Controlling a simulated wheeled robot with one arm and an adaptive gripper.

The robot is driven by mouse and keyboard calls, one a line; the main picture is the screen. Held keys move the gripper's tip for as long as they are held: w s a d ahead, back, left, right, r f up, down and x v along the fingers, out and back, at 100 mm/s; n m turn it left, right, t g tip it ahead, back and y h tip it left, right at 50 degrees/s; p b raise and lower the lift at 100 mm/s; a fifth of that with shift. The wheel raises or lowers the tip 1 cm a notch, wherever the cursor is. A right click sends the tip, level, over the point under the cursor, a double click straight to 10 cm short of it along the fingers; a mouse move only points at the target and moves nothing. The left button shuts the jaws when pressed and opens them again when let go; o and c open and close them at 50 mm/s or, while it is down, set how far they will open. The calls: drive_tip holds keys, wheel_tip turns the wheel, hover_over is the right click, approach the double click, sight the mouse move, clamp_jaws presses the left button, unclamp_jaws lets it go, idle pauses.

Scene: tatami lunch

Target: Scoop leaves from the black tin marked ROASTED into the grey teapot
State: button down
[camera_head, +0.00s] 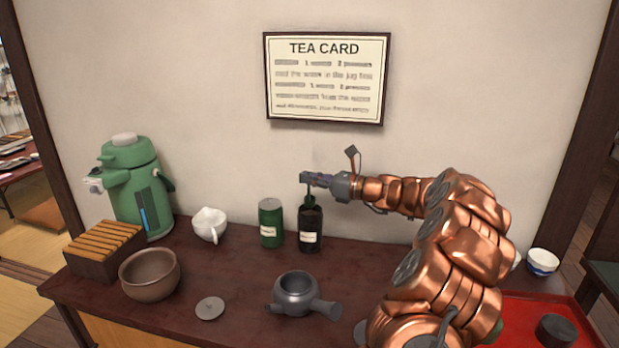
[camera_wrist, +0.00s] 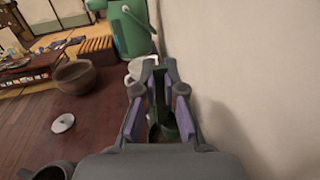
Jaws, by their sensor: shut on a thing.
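The black tin (camera_head: 310,232) with a pale label stands at the back of the counter, its label too small to read. My gripper (camera_head: 308,181) is directly above it, shut on a thin, dark, upright thing, seemingly a scoop handle (camera_head: 309,193). Its lower end is hidden at the tin's mouth; whether it carries leaves I cannot tell. The wrist view shows the gripper's purple-padded fingers (camera_wrist: 157,112). The grey teapot (camera_head: 296,291) stands open in front, side handle to the right. A grey round lid (camera_head: 210,308) lies to its left and shows in the wrist view (camera_wrist: 63,123).
A closed green tin (camera_head: 270,224) stands close left of the black tin, with a white jug (camera_head: 209,225) beyond. A brown bowl (camera_head: 150,277), slatted wooden box (camera_head: 104,250) and green flask (camera_head: 137,190) are further left. A red tray (camera_head: 520,312) lies right. The wall is close behind.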

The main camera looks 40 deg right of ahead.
sight(310, 203)
drive_tip(key=shift+f, duration=2.85)
drive_tip(key=shift+f, duration=0.15)
drive_tip(key=shift+r+p, duration=2)
drive_tip(key=shift+p, duration=0.25)
idle(1.1)
drive_tip(key=shift+r+p, duration=2.2)
drive_tip(key=shift+r, duration=0.25)
